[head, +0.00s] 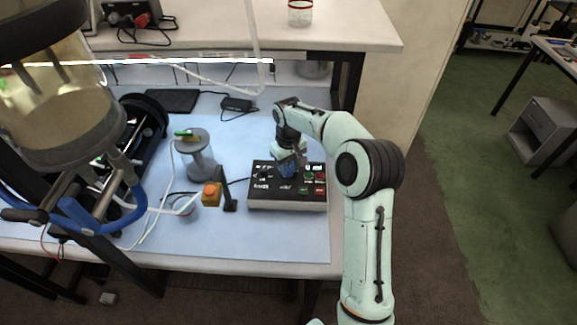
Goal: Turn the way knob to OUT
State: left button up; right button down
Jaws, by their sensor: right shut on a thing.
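A black control box (262,192) with white labels and several coloured buttons lies on the blue mat in the middle of the bench. My left gripper does not show.
A large clear cylinder (60,110) on a frame with blue tubing fills the left. A grey spool-like part (200,165) and an orange-topped box (211,193) stand left of the control box. A small black adapter (236,104) lies behind. The blue mat (270,235) is clear in front.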

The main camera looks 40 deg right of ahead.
dwell(0.4)
jog(key=c, duration=0.8)
grip_release()
jog(key=shift+c, duration=0.2)
notch_tip(320, 180, up, 14)
jog(key=shift+f, duration=0.25)
